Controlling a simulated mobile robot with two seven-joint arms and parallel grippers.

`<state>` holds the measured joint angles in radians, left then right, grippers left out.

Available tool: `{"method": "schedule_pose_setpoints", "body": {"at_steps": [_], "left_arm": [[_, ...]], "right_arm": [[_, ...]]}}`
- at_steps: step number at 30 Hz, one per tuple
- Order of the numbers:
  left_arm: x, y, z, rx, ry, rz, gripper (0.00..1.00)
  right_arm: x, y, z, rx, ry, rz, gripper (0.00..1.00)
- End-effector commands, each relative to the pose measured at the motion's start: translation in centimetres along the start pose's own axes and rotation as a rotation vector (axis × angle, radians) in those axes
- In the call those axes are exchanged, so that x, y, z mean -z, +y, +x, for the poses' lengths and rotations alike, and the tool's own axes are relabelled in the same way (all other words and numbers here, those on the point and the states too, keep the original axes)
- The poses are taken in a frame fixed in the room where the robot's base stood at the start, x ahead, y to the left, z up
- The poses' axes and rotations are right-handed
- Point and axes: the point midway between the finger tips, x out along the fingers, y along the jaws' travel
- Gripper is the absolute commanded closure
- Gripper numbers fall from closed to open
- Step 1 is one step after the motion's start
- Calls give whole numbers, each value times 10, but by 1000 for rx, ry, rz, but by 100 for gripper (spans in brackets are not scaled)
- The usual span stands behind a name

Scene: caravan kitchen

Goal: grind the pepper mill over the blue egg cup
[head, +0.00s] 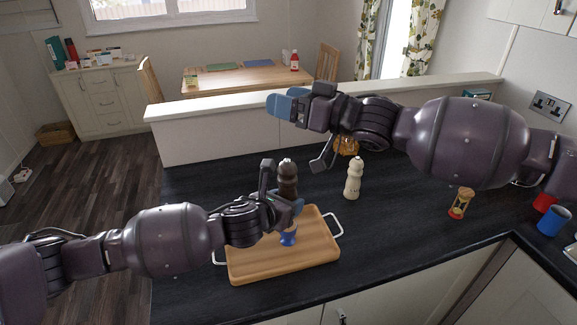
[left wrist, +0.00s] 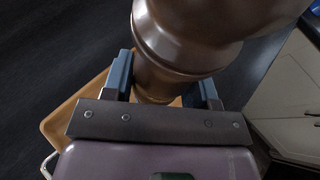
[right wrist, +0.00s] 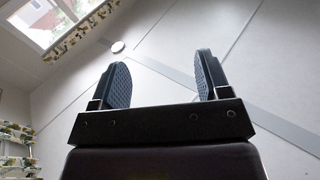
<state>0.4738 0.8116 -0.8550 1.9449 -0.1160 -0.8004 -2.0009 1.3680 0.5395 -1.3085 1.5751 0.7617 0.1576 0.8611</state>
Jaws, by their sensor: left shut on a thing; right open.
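The dark brown pepper mill (head: 288,176) stands upright in my left gripper (head: 284,202), above the wooden tray. In the left wrist view the mill (left wrist: 185,45) fills the space between the fingers of my left gripper (left wrist: 165,92), which is shut on it. The blue egg cup (head: 288,238) is on the tray, directly below the mill in the head view; its top is partly hidden by the gripper. My right gripper (head: 289,105) is raised at the upper middle of the head view. In the right wrist view the right gripper (right wrist: 158,85) is open and empty.
The wooden tray (head: 255,265) with metal handles lies on the dark counter. A cream mill (head: 354,178) stands right of it. An hourglass (head: 461,204), a red cup (head: 544,201) and a blue mug (head: 553,221) stand at the right. An amber object (head: 347,146) is partly behind my right arm.

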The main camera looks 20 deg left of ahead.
Motion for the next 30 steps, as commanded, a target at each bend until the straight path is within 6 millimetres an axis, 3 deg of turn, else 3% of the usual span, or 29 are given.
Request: {"method": "schedule_pose_setpoints", "body": {"at_steps": [6, 15, 23, 30], "left_arm": [[0, 0, 0, 0, -1, 0, 70], [0, 0, 0, 0, -1, 0, 70], [0, 0, 0, 0, -1, 0, 70], [0, 0, 0, 0, -1, 0, 70]], "right_arm": [[22, -3, 32, -125, -126, -180, 30], [23, -8, 46, -194, -415, -446, 30], [7, -14, 34, -115, -730, -685, 30], [-14, -16, 4, 80, -1018, -892, 30]]}}
